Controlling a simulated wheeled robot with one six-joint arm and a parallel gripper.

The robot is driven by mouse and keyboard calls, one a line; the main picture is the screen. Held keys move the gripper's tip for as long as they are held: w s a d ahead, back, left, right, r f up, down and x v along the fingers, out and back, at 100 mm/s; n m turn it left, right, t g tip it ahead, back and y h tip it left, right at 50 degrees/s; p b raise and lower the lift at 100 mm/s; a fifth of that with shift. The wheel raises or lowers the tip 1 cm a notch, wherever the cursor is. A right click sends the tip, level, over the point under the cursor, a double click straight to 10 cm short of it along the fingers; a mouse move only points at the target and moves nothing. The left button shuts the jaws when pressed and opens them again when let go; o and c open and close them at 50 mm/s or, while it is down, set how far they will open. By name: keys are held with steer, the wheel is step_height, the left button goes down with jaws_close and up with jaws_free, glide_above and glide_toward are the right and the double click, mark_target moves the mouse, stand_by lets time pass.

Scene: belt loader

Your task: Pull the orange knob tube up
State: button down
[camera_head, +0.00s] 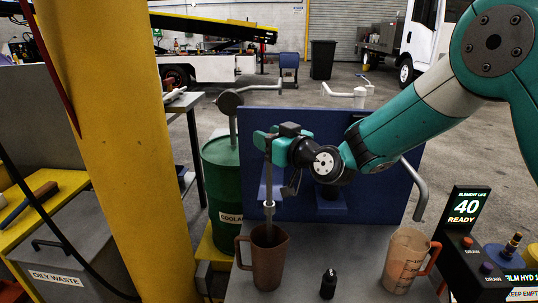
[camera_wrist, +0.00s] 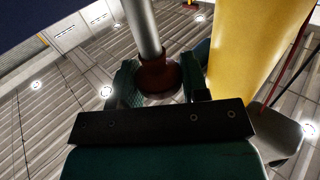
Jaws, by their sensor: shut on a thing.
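My gripper (camera_head: 266,140) is at the upper part of a thin upright grey tube (camera_head: 268,178), in front of the blue panel. In the wrist view, my gripper (camera_wrist: 161,88) has one finger on each side of a dark reddish-orange knob (camera_wrist: 158,75), and is shut on it. The grey tube also shows there (camera_wrist: 142,28), running up the picture from the knob. In the head view the knob is hidden at my gripper. The tube has a pale collar low down and reaches to the mouth of a brown jug (camera_head: 268,262); its lower end is hidden.
A clear jug with an orange handle (camera_head: 405,262) and a small black bottle (camera_head: 328,284) stand on the grey bench. A green coolant drum (camera_head: 222,180) and a yellow post (camera_head: 115,150) are to the left. A display (camera_head: 466,225) reading READY is at right.

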step_height(320, 180, up, 7)
steer(key=shift+r+p, duration=0.2)
steer(key=shift+p, duration=0.8)
steer(key=shift+r, duration=0.1)
steer(key=c, duration=0.7)
jaws_free()
steer(key=shift+s+d, duration=0.25)
steer(key=shift+s, duration=0.05)
steer(key=b+v, duration=0.6)
steer(key=v, duration=1)
steer(key=shift+s+d, duration=0.2)
steer(key=shift+s, duration=0.05)
